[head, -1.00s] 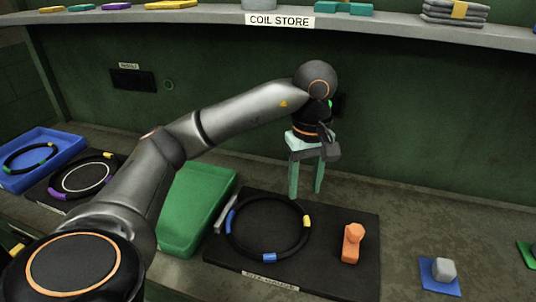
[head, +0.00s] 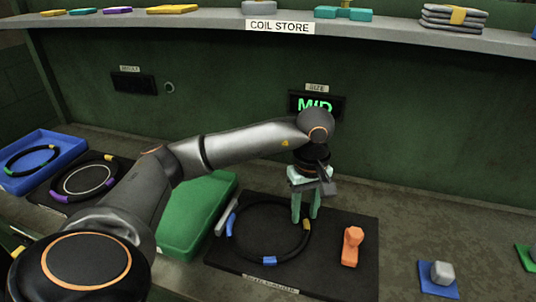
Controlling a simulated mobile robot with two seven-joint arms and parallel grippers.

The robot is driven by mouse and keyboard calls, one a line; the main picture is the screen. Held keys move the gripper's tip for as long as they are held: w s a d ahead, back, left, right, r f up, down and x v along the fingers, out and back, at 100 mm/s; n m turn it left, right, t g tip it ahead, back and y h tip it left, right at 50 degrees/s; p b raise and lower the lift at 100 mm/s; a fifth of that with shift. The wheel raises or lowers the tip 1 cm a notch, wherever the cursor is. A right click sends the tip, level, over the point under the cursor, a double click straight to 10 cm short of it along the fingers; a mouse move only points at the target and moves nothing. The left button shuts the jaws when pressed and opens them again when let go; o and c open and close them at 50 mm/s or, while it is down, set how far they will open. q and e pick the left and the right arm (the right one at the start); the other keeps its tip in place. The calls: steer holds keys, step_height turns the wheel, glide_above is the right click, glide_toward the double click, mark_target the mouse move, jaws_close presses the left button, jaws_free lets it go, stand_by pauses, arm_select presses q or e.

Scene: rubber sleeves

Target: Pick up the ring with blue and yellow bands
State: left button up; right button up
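A black ring (head: 238,257) with blue bands and a yellow band lies on a dark mat (head: 345,286) at the front centre. My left gripper (head: 306,220) points down at the ring's right side. Its pale green fingers stand on either side of the ring at the yellow band, with little gap left, and look closed on it. The ring still lies flat. My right gripper is not in view.
An orange object (head: 352,246) stands on the mat, right of the ring. Further left are another banded ring on a dark pad (head: 50,196) and a blue tray (head: 66,153). A wall display (head: 330,104) reads MID.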

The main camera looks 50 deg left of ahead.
arm_select(q)
jaws_close()
stand_by(1.1)
